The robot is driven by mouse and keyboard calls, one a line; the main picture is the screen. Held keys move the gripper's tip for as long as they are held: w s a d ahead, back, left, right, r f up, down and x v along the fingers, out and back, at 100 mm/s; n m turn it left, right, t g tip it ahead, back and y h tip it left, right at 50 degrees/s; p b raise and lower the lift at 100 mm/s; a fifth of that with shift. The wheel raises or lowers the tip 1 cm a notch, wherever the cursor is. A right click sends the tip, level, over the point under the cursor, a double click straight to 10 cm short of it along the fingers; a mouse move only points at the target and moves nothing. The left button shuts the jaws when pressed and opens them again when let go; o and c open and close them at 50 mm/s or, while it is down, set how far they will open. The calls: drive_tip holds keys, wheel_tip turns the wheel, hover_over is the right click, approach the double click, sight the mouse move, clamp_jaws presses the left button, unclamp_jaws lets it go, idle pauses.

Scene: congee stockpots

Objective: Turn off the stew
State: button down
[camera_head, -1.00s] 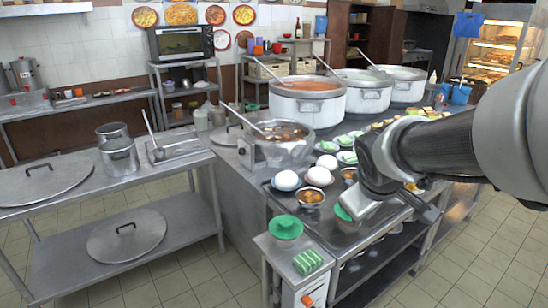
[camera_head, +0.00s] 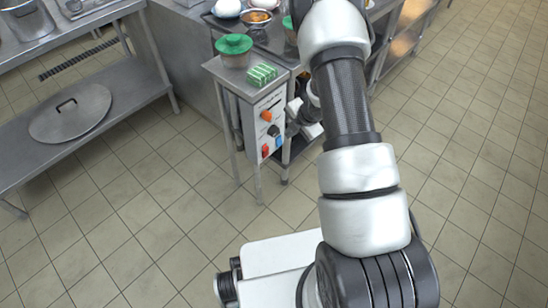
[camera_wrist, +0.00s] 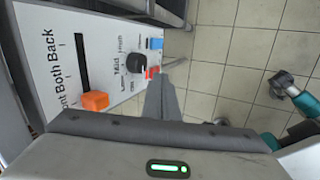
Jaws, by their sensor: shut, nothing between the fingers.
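A white control panel (camera_head: 269,125) is on the front of the small steel stand, left of my gripper. It carries an orange slider knob (camera_head: 266,115), a black knob (camera_head: 273,130), a blue part (camera_head: 278,142) and a red part (camera_head: 265,150). The wrist view shows the orange slider knob (camera_wrist: 95,100) at the "Front" end of a slot marked Front, Both, Back, and the black knob (camera_wrist: 136,61) beside small labels. My gripper (camera_wrist: 163,88) is shut and empty, its tip near the red part (camera_wrist: 152,72) in the picture; contact cannot be told.
Tiled floor is open in front and right.

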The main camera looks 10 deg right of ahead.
sight(266, 153)
drive_tip(key=shift+n+g+y, duration=0.4)
drive_tip(key=shift+n+g, duration=0.1)
drive_tip(key=shift+n, duration=0.2)
drive_tip(key=s+f, duration=0.2)
drive_tip(key=f, duration=0.1)
drive_tip(key=a+f, duration=0.1)
drive_tip(key=f, duration=0.1)
drive_tip(key=shift+s, duration=0.4)
drive_tip(key=w+a+f+b, duration=0.4)
drive_tip(key=w+f, duration=0.2)
drive_tip(key=f, duration=0.2)
drive_tip(key=shift+w+a+f, duration=0.25)
drive_tip(key=shift+w+a, duration=0.05)
drive_tip(key=shift+w, duration=0.05)
drive_tip(key=shift+r, duration=0.1)
